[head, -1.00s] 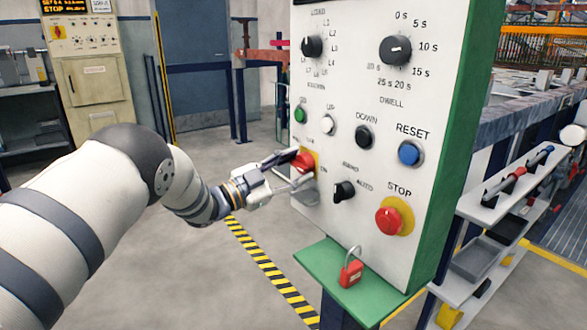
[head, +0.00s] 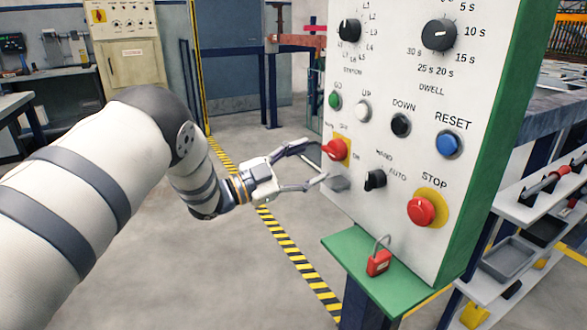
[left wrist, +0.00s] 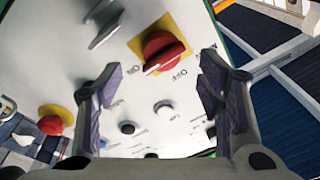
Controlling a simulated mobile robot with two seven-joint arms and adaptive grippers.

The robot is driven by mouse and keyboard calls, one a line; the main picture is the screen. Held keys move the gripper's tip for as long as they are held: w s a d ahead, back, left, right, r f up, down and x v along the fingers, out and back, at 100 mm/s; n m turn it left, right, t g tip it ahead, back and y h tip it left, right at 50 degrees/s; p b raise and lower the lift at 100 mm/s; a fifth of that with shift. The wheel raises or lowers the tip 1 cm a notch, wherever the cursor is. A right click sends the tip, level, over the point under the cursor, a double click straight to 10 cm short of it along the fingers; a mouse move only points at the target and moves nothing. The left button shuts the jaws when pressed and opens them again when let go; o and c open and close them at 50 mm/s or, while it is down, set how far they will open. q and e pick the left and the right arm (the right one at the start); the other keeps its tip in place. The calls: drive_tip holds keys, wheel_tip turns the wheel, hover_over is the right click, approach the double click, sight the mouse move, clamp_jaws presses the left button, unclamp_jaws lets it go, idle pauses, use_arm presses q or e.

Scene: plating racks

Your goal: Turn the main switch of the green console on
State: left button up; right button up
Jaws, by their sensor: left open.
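The green console (head: 505,110) has a white front panel with a red main switch (head: 336,150) on a yellow plate at its lower left edge. In the left wrist view the red knob (left wrist: 163,52) shows ON and OFF lettering below it; a white mark at its lower left end lies near ON. My left gripper (head: 315,162) is open and empty, just left of the switch, its fingers spread and apart from the knob. The wrist view shows both fingers (left wrist: 160,95) with the knob beyond and between them. My right gripper is not in view.
A grey plate (head: 336,183) juts from the panel below the switch. Nearby are a black selector (head: 375,179), a red STOP button (head: 421,210) and a red padlock (head: 378,262) on the green ledge (head: 350,245). The floor left of the console is clear.

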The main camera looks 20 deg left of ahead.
use_arm(q)
drive_tip(key=v, duration=0.6)
drive_tip(key=shift+s, duration=0.15)
